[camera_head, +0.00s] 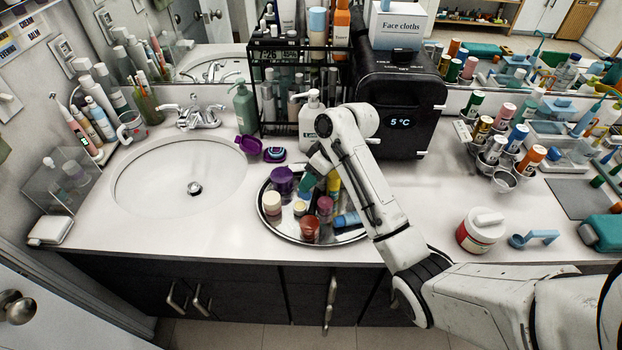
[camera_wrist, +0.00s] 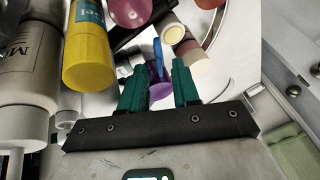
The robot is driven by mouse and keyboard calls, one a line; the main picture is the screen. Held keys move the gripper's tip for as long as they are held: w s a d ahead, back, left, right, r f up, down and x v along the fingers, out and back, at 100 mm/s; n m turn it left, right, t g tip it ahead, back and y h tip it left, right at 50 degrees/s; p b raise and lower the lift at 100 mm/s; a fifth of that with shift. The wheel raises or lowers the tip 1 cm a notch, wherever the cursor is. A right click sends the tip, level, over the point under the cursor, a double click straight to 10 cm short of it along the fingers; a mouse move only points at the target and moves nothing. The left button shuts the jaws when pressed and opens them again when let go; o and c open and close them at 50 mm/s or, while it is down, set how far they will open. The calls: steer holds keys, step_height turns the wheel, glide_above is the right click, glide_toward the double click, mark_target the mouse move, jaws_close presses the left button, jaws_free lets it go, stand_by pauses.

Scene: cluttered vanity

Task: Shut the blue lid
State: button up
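My gripper (camera_head: 308,184) points down over the round mirrored tray (camera_head: 272,233). In the wrist view its green fingers (camera_wrist: 158,84) stand apart, with a slim blue piece (camera_wrist: 158,58) and a purple item (camera_wrist: 160,90) seen beyond the gap; I see nothing gripped. A blue item (camera_head: 347,220) lies at the tray's right side. Clear boxes with light-blue parts (camera_head: 566,132) stand at the far right, well away from my gripper. I cannot tell which blue piece is the lid, or its hinge state.
The tray holds a purple jar (camera_head: 283,181), a cream jar (camera_head: 271,203) and other small containers. A white pump bottle (camera_head: 311,120) and black cooler (camera_head: 398,100) stand behind. A white-lidded tub (camera_head: 481,230) and blue scoop (camera_head: 534,238) stand right. The sink (camera_head: 180,178) is left.

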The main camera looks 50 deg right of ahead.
steer(key=shift+c, duration=0.3)
jaws_close()
